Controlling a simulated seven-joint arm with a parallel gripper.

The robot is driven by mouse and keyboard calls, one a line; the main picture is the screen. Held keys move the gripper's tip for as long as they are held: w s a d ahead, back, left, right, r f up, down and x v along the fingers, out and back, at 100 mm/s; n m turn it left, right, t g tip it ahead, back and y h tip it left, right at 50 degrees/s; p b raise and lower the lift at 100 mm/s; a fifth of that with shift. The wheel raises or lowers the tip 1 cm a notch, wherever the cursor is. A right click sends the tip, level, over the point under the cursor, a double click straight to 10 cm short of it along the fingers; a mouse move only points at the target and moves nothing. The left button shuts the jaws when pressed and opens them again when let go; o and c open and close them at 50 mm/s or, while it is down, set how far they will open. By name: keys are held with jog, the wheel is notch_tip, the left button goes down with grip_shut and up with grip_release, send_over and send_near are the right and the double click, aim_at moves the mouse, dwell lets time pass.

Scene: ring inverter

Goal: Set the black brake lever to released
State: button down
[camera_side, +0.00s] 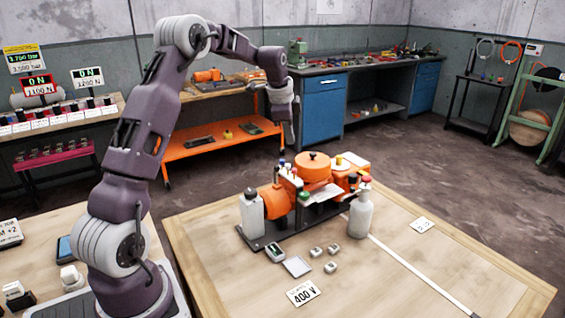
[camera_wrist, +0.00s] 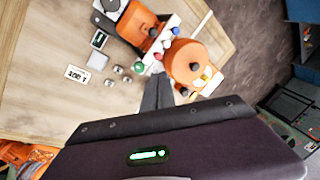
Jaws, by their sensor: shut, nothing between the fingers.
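An orange machine (camera_side: 313,168) with a round drum top stands on a dark base plate on the wooden table. Several small levers with coloured knobs rise from its middle; they also show in the wrist view beside the orange drum (camera_wrist: 188,62). My gripper (camera_side: 291,143) is shut and empty, pointing down above the machine. Its fingertips (camera_wrist: 158,80) show close together near the drum in the wrist view, covering part of the machine.
A white bottle (camera_side: 252,214) stands at the machine's left end and another (camera_side: 361,212) at its front right. Several small grey blocks (camera_side: 316,251), a pale square (camera_side: 296,265) and a 400 V card (camera_side: 303,293) lie in front. The table's right side is mostly clear.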

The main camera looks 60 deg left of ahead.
send_over(277, 176)
jog(key=w+d, duration=0.3)
jog(key=d, duration=0.2)
jog(key=f, duration=0.8)
jog(key=shift+w+a+f, duration=0.2)
jog(key=shift+a+f, duration=0.05)
jog(key=shift+f, duration=0.05)
jog(key=s+a+f, duration=0.2)
jog(key=shift+s+a+f, duration=0.1)
jog(key=shift+s+a, duration=0.1)
jog(key=shift+a, duration=0.2)
jog(key=shift+s, duration=0.45)
jog(key=shift+s+f, duration=0.1)
jog(key=shift+s, duration=1)
jog(key=shift+w, duration=0.15)
jog(key=shift+w, duration=0.7)
